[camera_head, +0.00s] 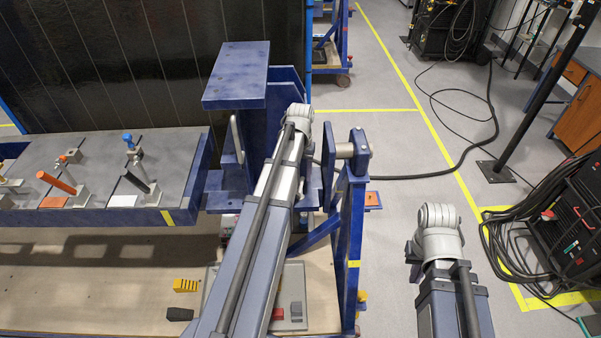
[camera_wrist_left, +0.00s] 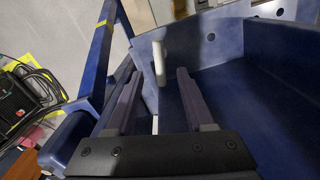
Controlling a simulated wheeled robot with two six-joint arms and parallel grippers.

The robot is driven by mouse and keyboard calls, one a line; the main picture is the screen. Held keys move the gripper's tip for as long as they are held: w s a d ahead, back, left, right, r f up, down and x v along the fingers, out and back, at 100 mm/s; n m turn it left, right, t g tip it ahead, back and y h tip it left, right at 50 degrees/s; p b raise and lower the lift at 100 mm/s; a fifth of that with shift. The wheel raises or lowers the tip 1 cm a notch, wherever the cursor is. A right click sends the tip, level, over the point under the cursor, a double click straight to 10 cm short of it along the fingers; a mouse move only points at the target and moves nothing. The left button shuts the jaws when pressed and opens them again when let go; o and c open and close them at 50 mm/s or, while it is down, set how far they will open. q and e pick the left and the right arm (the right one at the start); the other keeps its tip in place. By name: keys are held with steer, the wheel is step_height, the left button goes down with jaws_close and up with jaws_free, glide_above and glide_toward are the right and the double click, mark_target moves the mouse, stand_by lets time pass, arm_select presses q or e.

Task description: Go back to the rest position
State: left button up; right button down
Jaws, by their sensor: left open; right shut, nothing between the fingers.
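My left gripper (camera_wrist_left: 158,74) is open in the left wrist view. A pale upright handle (camera_wrist_left: 159,62) on a blue plate shows between and beyond its fingertips, and no grip on it is visible. In the head view my left arm (camera_head: 262,210) reaches up the middle to the blue jig stand (camera_head: 240,76) and hides its own gripper. A grey handle (camera_head: 237,138) shows on the stand, just left of that arm. My right arm (camera_head: 440,250) is bent at the lower right, clear of the jig. I cannot make out its gripper's fingers.
The grey-topped jig table (camera_head: 90,160) carries several clamps at left. A blue upright frame (camera_head: 350,240) stands close right of my left arm. A tray (camera_head: 294,290) with small blocks lies below. Cables and a black machine (camera_head: 575,215) stand right. Open floor (camera_head: 400,130) lies between.

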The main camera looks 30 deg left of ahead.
arm_select(q)
steer(key=s+d+f+m+b, duration=0.1)
steer(key=s+d+m, duration=0.1)
steer(key=s+d, duration=0.3)
steer(key=s+d+f+m+b, duration=0.1)
steer(key=s+d+m, duration=0.2)
steer(key=d, duration=1.1)
steer(key=s+d+f+m+y+b, duration=0.1)
steer(key=s+d+f+m+b, duration=0.1)
steer(key=s+d, duration=0.6)
steer(key=shift+s+d, duration=0.35)
steer(key=shift+d, duration=0.85)
